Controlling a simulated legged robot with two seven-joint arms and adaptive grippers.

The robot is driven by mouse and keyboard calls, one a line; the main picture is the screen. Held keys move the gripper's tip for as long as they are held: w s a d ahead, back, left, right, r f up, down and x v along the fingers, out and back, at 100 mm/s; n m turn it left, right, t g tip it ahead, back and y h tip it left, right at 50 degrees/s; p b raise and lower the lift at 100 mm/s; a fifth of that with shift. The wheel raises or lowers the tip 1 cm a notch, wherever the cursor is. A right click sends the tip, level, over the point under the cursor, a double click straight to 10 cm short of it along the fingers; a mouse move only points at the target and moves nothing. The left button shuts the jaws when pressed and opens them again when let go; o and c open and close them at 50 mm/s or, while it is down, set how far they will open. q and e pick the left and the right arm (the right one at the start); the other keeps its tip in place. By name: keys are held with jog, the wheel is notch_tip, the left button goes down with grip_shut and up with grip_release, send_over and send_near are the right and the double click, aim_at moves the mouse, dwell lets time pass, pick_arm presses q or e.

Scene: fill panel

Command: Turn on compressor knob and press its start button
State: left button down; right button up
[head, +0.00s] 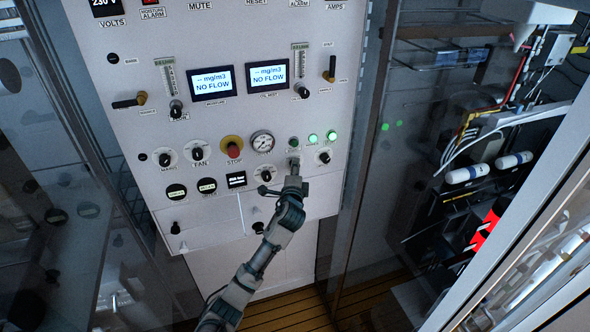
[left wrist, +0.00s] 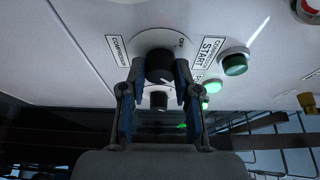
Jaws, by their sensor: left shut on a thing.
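In the head view my left gripper (head: 293,175) reaches up to the panel and hides most of the knob. The start button (left wrist: 235,62) is dark green, labelled COMPRESSOR START, to the right of the knob in the left wrist view. In the head view the start button (head: 294,142) is just above the gripper. My right gripper is not in view.
Two lit green lamps (head: 312,138) (head: 331,135) are right of the start button. Another black knob (head: 323,156) sits close to the right of my gripper. A red stop button (head: 233,149) and a gauge (head: 262,141) are to the left. Both displays (head: 268,75) read NO FLOW.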

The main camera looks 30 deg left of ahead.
pick_arm(q)
jog(key=shift+d+f, duration=0.15)
jog(key=c, duration=1)
grip_release()
jog(key=shift+o, duration=0.9)
jog(key=shift+d+r, duration=0.15)
jog(key=shift+r, duration=0.05)
jog(key=v, duration=1.2)
jog(key=shift+d, duration=0.25)
jog(key=shift+a+f, duration=0.1)
jog(key=shift+a, duration=0.2)
